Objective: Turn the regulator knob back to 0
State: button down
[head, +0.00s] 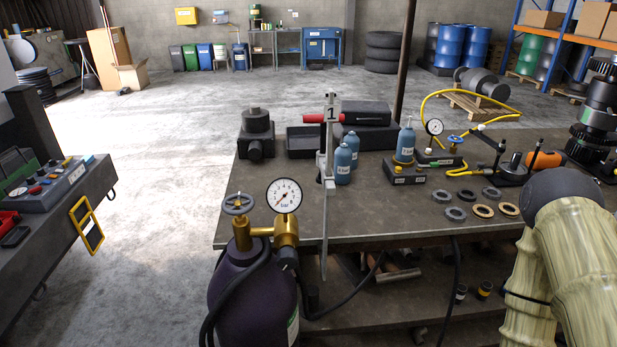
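A purple gas cylinder (248,292) stands in front of the bench's near left corner. It carries a brass regulator (288,232) with a round white gauge (285,195) marked "bar". A blue-grey handwheel (237,204) sits on the valve to its left. A dark part (287,258) shows below the brass body; I cannot tell if it is the regulator knob. The gauge reading is too small to be sure of. On the bench, a smaller gauge (434,127) stands beside a blue knob (455,140). My gripper is not in view; parts of my arm fill the lower right.
The dark workbench (330,225) holds blue bottles (343,160), several rings (455,214) and a grey upright stand (328,200). A black hose hangs around the cylinder. A control-panel bench (50,215) is at left. The floor (170,210) between the benches is clear.

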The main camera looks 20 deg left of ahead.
aim_at(287, 257)
jog(key=z, duration=0.8)
jog(key=k, duration=1.1)
jog(key=u, duration=1.5)
